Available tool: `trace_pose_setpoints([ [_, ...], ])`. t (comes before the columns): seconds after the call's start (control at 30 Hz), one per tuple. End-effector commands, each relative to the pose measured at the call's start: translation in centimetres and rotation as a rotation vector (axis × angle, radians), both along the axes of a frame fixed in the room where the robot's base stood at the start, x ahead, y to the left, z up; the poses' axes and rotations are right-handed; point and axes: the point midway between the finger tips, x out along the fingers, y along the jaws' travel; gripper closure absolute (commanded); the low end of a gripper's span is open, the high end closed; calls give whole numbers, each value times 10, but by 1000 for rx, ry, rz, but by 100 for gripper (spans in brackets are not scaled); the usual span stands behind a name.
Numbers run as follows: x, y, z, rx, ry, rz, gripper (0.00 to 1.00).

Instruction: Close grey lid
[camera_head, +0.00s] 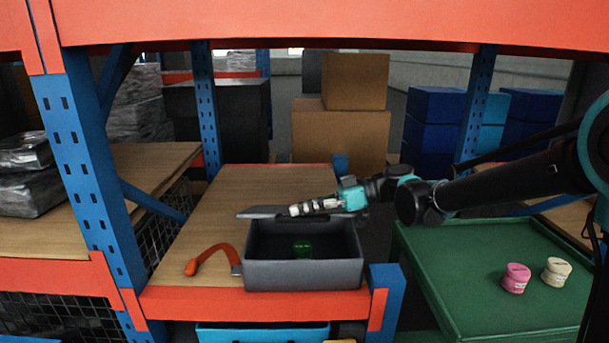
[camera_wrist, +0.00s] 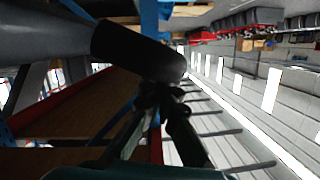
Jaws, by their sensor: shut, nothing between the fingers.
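A grey box (camera_head: 303,275) stands on the wooden shelf near its front edge, its top open. A green item (camera_head: 303,249) lies inside it. The grey lid (camera_head: 258,212) is raised at the box's back edge and looks nearly level, its left end sticking out past the box. My gripper (camera_head: 294,210) is shut and empty, reaching in from the right. It overlaps the lid in the head view; whether it touches the lid is unclear.
An orange-handled tool (camera_head: 207,256) lies left of the box. A blue upright (camera_head: 384,290) stands at the shelf's front right. A green cart (camera_head: 470,270) to the right carries a pink jar (camera_head: 516,278) and a cream jar (camera_head: 556,271). An orange beam (camera_head: 330,28) crosses overhead.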

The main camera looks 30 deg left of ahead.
Motion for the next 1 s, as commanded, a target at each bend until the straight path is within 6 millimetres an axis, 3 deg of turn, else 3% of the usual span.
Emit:
trace_pose_setpoints([
  [0.2,-22,-13,-54,91,-151,0,100],
  [0.5,-33,-21,-109,184,-300,0,100],
  [0.7,-36,-22,-131,219,-358,0,100],
  [1.0,-37,-23,-143,237,-392,0,100],
])
